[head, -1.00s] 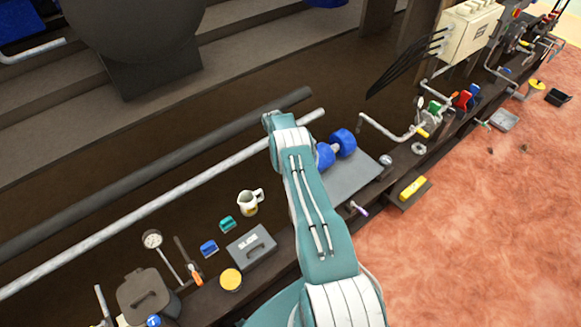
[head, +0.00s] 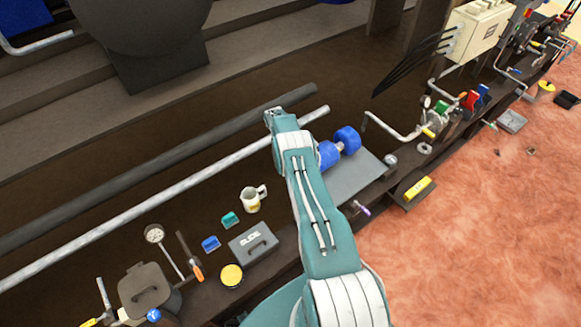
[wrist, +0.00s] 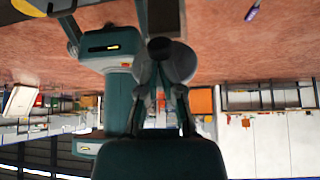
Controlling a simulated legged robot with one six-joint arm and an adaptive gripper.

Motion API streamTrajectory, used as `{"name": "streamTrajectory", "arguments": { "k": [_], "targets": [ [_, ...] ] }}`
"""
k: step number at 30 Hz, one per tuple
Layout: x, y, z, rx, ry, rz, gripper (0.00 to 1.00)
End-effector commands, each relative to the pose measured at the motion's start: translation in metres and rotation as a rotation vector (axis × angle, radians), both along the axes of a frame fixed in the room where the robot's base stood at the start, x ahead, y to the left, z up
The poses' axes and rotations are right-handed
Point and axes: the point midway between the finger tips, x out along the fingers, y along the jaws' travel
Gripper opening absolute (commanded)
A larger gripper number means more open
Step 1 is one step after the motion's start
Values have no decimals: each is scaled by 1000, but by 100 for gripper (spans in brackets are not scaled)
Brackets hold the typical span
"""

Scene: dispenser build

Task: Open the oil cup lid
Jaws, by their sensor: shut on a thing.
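My gripper (wrist: 165,72) shows in the wrist view, its two fingers closed around a grey rounded piece (wrist: 180,62) with a dark round knob (wrist: 159,48). This piece may be the oil cup lid, but I cannot tell whether it is seated or lifted. In the head view my teal arm reaches up over the bench and hides the gripper and what it holds. No oil cup can be made out for sure there.
Near my arm are a blue dumbbell-shaped part (head: 327,154), a mug (head: 250,201), a grey box (head: 253,244), a yellow-topped jar (head: 231,276) and a dark lidded pot (head: 145,288). Long bars (head: 180,190) run behind. The reddish floor (head: 470,240) at right is mostly clear.

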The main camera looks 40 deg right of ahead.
Motion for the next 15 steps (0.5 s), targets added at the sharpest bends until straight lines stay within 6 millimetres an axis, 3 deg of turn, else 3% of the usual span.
{"name": "streamTrajectory", "arguments": {
  "k": [4, 15],
  "targets": [
    [2, 5, 12, 4, -11, 5, 0],
    [0, 0, 77, -2, -7, 0, 0]
  ]
}}
